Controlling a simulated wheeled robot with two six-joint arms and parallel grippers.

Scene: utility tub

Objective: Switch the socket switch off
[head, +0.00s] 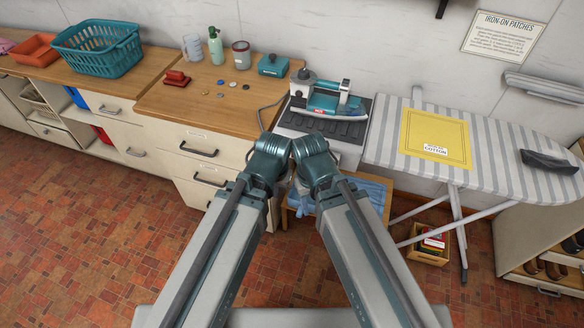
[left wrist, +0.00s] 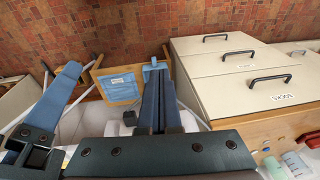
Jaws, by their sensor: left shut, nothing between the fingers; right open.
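I cannot make out a socket or its switch in either view. A steam iron (head: 325,98) rests on a grey stand (head: 303,124), and its grey cord (head: 262,112) curves down on the left until my wrists hide it. My arms reach forward, their wrists close together in front of the stand. My left gripper (left wrist: 160,85) shows in the left wrist view, its long dark fingers shut together and empty. My right gripper (left wrist: 50,98) shows partly at the left of that view, open. My wrists hide the fingertips in the head view.
A striped ironing board (head: 508,158) with a yellow cloth (head: 435,133) stands right. A wooden counter (head: 205,105) left holds a teal box (head: 273,66), a red stapler-like item (head: 177,78) and bottles. A turquoise basket (head: 98,50) stands farther left. Tiled floor (head: 90,240) is clear at left.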

